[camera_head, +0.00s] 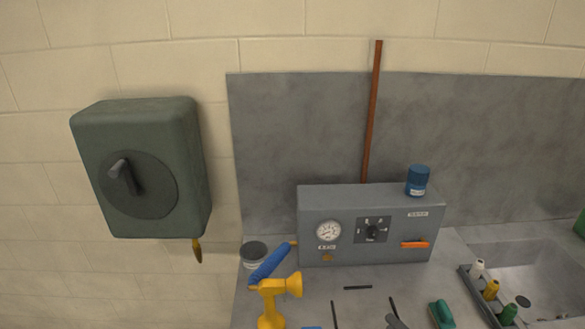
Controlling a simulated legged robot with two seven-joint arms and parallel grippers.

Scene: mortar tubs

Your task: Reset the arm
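Neither of my arms nor grippers shows in the head view. A grey-green wall box (192,165) with a round dial and a dark lever handle (123,177) hangs on the wall at the left. A grey control box (370,256) stands on the counter. It has a round gauge (328,232), a dark rotary knob (373,231) and an orange handle (414,244).
A blue-lidded jar (417,181) sits on the control box. A yellow tool (271,303), a blue-handled tool (269,264) and a dark-lidded tub (254,252) stand at the counter's left. A rack (480,297) of small bottles is by the sink (540,262).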

